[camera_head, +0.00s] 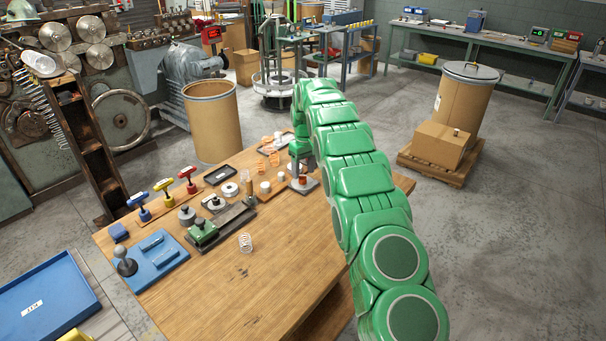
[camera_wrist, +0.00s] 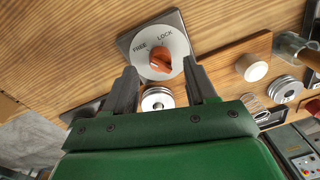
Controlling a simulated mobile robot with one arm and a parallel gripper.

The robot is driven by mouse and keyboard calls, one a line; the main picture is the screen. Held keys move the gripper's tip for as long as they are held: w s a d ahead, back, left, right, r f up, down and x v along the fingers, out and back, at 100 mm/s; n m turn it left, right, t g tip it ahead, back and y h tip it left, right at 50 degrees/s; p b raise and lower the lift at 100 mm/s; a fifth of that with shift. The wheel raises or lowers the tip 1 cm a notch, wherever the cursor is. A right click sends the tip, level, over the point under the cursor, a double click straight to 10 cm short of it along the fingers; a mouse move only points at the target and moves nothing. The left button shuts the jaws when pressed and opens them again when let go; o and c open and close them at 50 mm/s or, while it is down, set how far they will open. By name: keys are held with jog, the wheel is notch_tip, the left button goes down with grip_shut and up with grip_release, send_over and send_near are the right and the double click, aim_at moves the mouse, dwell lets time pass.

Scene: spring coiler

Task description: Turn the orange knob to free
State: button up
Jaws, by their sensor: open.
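The orange knob (camera_wrist: 162,60) sits on a round white dial (camera_wrist: 178,42) with FREE and LOCK printed on it, on a square grey plate (camera_wrist: 128,40). In the wrist view FREE is on the left and LOCK on the upper right. I cannot tell for certain which label the knob points to. My gripper (camera_wrist: 160,68) is open, with one finger on each side of the knob and visible gaps to it. In the head view the knob (camera_head: 303,180) is small, just below my green arm's end, and the fingers are hard to make out.
In the wrist view a small ringed metal part (camera_wrist: 157,98) lies between the fingers, close to the knob.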

aim_at(304, 177)
notch_tip(304, 177, up, 5)
jog(key=shift+w+d, duration=0.1)
jog(key=shift+w, duration=0.05)
jog(key=shift+r, duration=0.1)
jog(key=shift+s+r, duration=0.15)
jog(key=shift+s, duration=0.05)
jog(key=s+d+r+m, duration=0.15)
jog(key=s+r, duration=0.35)
jog(key=s, duration=0.5)
jog(key=s+d+r+m, duration=0.1)
jog(key=s+d+r, duration=0.1)
jog(key=s+r, duration=0.6)
jog(key=s+d+r+m, duration=0.2)
jog(key=s+r, duration=0.1)
jog(key=s, duration=0.8)
jog(key=s+f+m, duration=0.1)
jog(key=s+f, duration=0.1)
jog(key=s, duration=1.5)
jog(key=s+f+g, duration=0.1)
jog(key=s+f, duration=0.2)
jog(key=s, duration=1.5)
jog(key=shift+d+f+m+h, duration=0.25)
jog(key=shift+d+m+h, duration=0.1)
jog(key=shift+d, duration=0.1)
